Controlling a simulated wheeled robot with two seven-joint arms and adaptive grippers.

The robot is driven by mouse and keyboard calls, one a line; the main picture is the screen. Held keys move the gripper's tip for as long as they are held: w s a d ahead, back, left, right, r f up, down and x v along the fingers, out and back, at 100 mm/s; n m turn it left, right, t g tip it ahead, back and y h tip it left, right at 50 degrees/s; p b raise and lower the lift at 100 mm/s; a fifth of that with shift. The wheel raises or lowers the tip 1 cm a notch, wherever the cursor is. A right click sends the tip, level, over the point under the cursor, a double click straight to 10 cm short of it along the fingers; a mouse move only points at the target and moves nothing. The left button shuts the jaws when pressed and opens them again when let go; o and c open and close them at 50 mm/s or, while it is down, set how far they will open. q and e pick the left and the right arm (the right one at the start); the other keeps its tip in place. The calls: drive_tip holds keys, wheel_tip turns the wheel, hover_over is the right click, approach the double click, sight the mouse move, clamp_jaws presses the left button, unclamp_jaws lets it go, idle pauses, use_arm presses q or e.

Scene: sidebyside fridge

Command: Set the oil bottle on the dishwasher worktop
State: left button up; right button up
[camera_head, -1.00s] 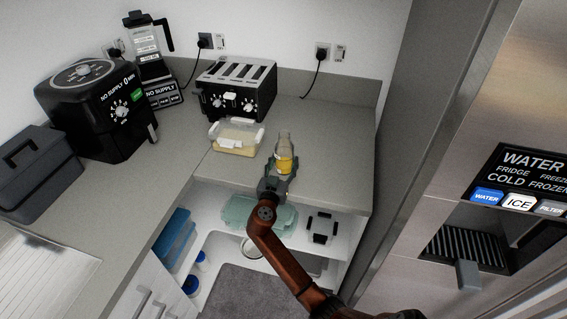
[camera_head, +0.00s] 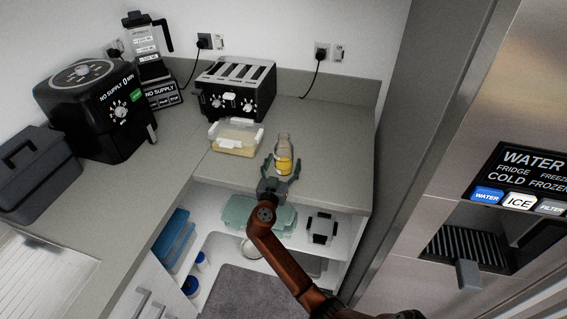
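The oil bottle (camera_head: 284,152), clear with yellow oil in its lower part, stands upright on the grey worktop (camera_head: 335,150), near its front edge and right of a lidded food box. My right gripper (camera_head: 280,171) reaches in from the front, over the worktop's edge. Its fingers are spread, one at each side of the bottle's lower part, and it looks open. Whether a finger still touches the bottle I cannot tell. My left gripper is not in view.
A clear food box (camera_head: 236,138) and a black toaster (camera_head: 236,90) stand behind and left of the bottle. An air fryer (camera_head: 95,110) and blender (camera_head: 152,60) are further left. Open shelves with containers lie below the worktop. A tall fridge (camera_head: 500,100) rises at right.

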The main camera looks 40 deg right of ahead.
sight(289, 162)
drive_tip(key=shift+s+a+r, duration=0.1)
drive_tip(key=shift+a+r, duration=0.05)
drive_tip(key=shift+o, duration=0.4)
drive_tip(key=v, duration=1.1)
drive_tip(key=shift+s, duration=0.15)
drive_tip(key=d+n+t+y+p, duration=0.2)
drive_tip(key=d, duration=0.1)
drive_tip(key=w+d+n+y+p, duration=0.1)
drive_tip(key=d+y, duration=0.1)
drive_tip(key=shift+n+t, duration=0.3)
drive_tip(key=shift+t, duration=0.1)
drive_tip(key=d+r+n+y+p, duration=0.1)
drive_tip(key=r+t+y+p, duration=0.1)
drive_tip(key=shift+s+d+n+t+y, duration=0.25)
drive_tip(key=shift+d+n+t+y, duration=0.05)
drive_tip(key=shift+d+n, duration=0.1)
drive_tip(key=shift+d+r+t+y, duration=0.15)
drive_tip(key=shift+r+t+y, duration=0.15)
drive_tip(key=shift+y, duration=0.1)
drive_tip(key=shift+n, duration=0.4)
drive_tip(key=shift+y, duration=0.3)
drive_tip(key=x, duration=0.7)
drive_tip(key=shift+w+r+b, duration=0.3)
drive_tip(key=shift+w+r, duration=0.1)
drive_tip(key=shift+w, duration=0.05)
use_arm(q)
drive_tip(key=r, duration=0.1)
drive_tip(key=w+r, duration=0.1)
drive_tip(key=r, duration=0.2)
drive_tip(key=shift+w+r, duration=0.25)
